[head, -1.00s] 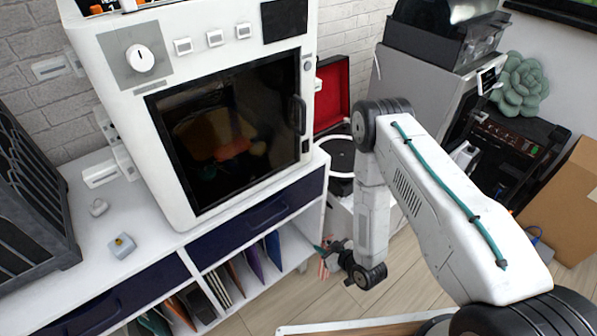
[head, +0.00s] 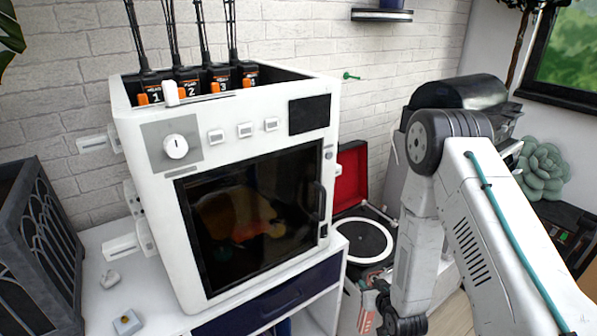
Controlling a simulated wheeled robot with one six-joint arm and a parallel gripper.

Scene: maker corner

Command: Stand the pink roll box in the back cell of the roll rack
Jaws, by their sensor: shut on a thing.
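My gripper (head: 380,296) hangs low at the end of my arm, at the bottom of the head view, in front of the gap right of the white cabinet. A small pinkish-red thing (head: 367,313), which looks like the pink roll box, shows at its jaws. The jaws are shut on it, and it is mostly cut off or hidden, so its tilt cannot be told. I cannot make out the roll rack for sure in this view.
A white machine with a dark glass door (head: 250,215) stands on the white cabinet (head: 100,300). A dark arched rack (head: 45,250) stands at the left. A record player with a red lid (head: 353,175) is behind my arm. Small grey blocks lie on the cabinet's left part.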

